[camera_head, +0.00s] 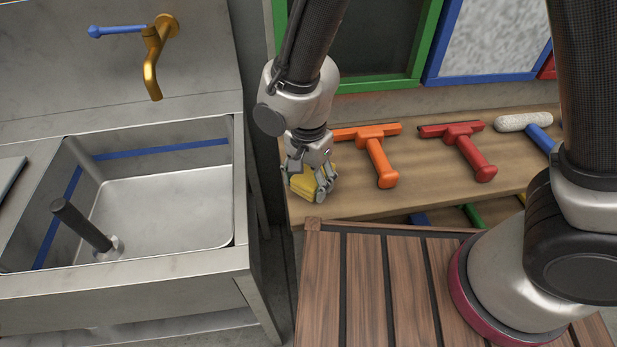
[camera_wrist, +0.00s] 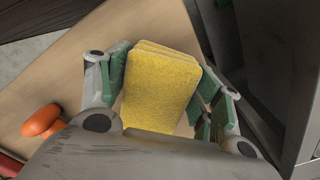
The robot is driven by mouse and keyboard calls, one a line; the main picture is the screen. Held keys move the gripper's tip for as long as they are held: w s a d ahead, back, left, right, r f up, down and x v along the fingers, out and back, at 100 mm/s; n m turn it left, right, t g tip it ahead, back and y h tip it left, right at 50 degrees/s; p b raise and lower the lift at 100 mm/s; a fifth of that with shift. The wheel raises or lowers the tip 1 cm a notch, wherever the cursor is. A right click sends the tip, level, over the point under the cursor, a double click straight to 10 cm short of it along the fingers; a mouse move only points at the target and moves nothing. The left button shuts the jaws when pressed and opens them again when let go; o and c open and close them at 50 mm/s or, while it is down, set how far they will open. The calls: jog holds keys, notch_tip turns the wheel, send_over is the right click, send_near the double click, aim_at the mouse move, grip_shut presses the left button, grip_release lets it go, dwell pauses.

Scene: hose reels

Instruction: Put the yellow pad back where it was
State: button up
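The yellow pad (camera_head: 303,187) is at the left end of the wooden bench, mostly covered by my gripper (camera_head: 312,190) in the head view. In the wrist view the pad (camera_wrist: 160,88) is a thick, rough yellow block with layered far edges. It lies between the green-lined fingers of my gripper (camera_wrist: 162,92), which press against its left and right sides. The near end of the pad is hidden by my gripper's body. The pad is at or just above the bench top; I cannot tell whether it touches the wood.
The wooden bench (camera_head: 345,203) holds an orange squeegee (camera_head: 381,160), a red squeegee (camera_head: 470,157) and a white roller with blue handle (camera_head: 524,122). A steel sink (camera_head: 165,215) stands left, across a narrow gap. A slatted wooden table (camera_head: 375,285) is in front.

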aim_at(309, 176)
jog(key=shift+o, duration=0.6)
notch_tip(309, 176, up, 12)
jog(key=shift+r, duration=0.2)
jog(key=shift+d, duration=0.1)
